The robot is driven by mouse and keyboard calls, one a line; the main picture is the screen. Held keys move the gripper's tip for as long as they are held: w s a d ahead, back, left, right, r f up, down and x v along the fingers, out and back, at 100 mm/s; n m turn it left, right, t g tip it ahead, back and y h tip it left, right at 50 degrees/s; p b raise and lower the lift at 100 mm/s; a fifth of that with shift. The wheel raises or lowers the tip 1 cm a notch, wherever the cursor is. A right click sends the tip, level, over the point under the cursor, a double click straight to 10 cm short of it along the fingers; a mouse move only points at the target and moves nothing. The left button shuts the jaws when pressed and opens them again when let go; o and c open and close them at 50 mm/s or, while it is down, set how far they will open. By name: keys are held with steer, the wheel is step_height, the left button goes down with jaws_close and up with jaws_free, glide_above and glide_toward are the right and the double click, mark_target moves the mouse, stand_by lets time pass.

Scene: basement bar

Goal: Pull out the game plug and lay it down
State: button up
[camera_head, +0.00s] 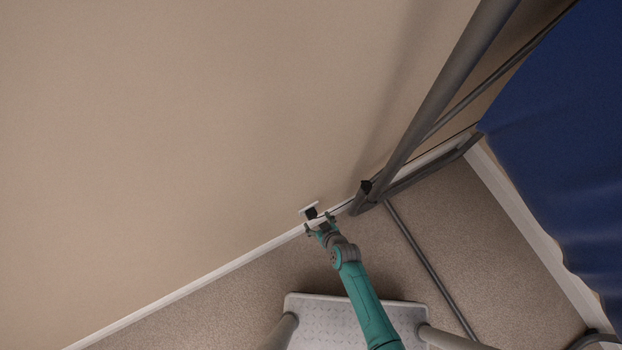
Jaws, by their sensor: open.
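A small black plug (311,213) sits at a white wall outlet (308,208) low on the beige wall, just above the white baseboard. My gripper (320,228), teal and dark grey, is open right in front of the plug, with its fingers pointing at the wall. From this steep view I cannot tell whether the fingers are around the plug or just short of it. A thin dark cord seems to run from the plug to the right along the baseboard.
A grey metal frame (425,105) rises close to the right of the outlet, with a thin bar (430,268) along the carpet. A blue cloth (560,140) hangs at the right. Carpet (215,310) to the left below the wall is clear.

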mark_target(314, 216)
steer(key=shift+x, duration=3.05)
jaws_close()
steer(key=shift+s+d, duration=0.55)
steer(key=shift+s, duration=0.25)
steer(key=shift+s+d, duration=0.6)
steer(key=shift+s, duration=0.2)
steer(key=shift+s+d, duration=0.55)
steer(key=shift+s, duration=0.3)
